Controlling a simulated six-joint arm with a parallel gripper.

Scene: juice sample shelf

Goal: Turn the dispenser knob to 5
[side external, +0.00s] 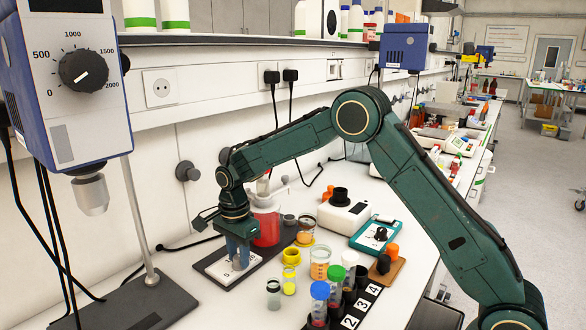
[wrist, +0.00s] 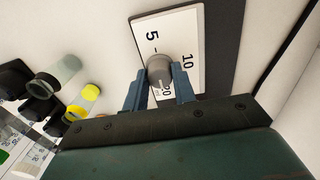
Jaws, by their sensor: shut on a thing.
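The dispenser knob (wrist: 159,70) is a small grey cylinder on a white plate (wrist: 186,20) printed with 5, 10 and 20. A pale mark on the knob's side faces towards the 20. The blue fingers of my gripper (wrist: 160,84) are shut on the knob, one on each side. In the side view my gripper (side external: 239,254) points down over the white plate (side external: 218,268), where only the 5 shows, and the knob is hidden by the fingers. The dispenser's container of red liquid (side external: 267,229) stands right behind my gripper on a dark base.
A clear vial (side external: 273,295), a yellow-capped vial (side external: 289,281) and an orange cup (side external: 320,264) stand right of my gripper. A rack (side external: 362,305) of capped tubes is at the front. A blue stirrer (side external: 115,95) on a stand is at the left.

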